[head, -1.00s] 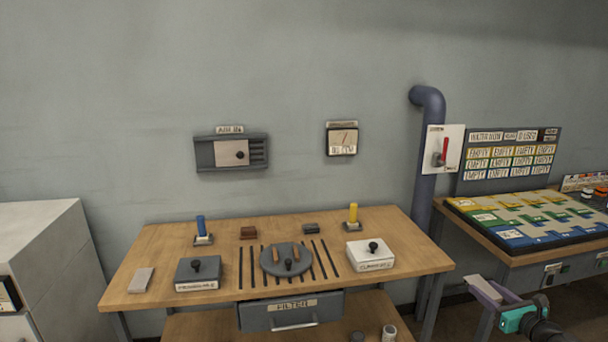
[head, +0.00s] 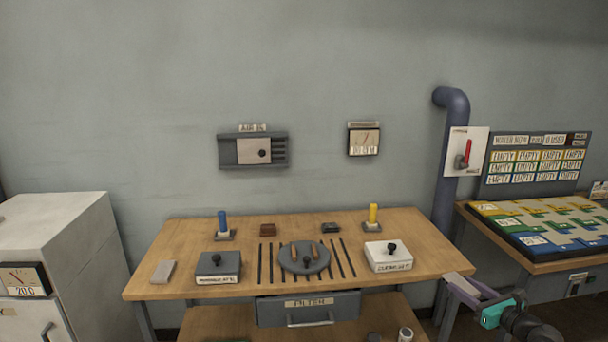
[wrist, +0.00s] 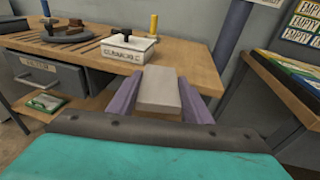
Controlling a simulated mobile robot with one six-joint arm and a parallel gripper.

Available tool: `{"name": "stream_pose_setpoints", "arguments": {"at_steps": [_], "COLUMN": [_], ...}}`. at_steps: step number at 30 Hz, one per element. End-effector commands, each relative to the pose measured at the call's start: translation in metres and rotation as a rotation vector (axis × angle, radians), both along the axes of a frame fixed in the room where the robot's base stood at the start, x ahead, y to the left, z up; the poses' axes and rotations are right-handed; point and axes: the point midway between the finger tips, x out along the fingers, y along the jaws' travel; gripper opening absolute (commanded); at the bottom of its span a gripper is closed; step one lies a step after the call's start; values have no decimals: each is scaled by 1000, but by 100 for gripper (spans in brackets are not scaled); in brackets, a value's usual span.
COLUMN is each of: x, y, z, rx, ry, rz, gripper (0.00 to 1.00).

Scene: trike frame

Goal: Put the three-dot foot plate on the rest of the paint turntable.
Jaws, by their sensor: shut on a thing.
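My gripper (head: 466,288) is at the lower right of the head view, off the front right corner of the wooden bench. In the wrist view, its two purple fingers (wrist: 158,97) are shut on a pale grey-beige plate (wrist: 158,88). No dots can be made out on the plate's visible faces. The paint turntable (head: 304,266) is a dark grey disc on the bench, with brown strips and a black knob on it. It also shows at the upper left of the wrist view (wrist: 75,40), well apart from my gripper.
The bench (head: 440,262) also bears a white lidded box (head: 388,262), a dark lidded box (head: 218,265), a light block (head: 162,271), and blue and yellow upright cylinders. A filter drawer (head: 345,309) is below. A second table (head: 540,266) stands right. A white cabinet (head: 80,230) stands left.

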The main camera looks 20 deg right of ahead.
Motion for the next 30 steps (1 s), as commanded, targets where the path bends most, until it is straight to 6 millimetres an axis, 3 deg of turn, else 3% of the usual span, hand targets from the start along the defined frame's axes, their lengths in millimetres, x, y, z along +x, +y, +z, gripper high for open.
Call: {"name": "stream_pose_setpoints", "arguments": {"at_steps": [3, 15, 30], "x": [29, 107, 179], "y": [27, 117, 243], "z": [0, -3, -6], "rx": [0, 0, 0], "ry": [-1, 0, 0], "rz": [62, 255, 495], "gripper": [15, 15, 15]}}
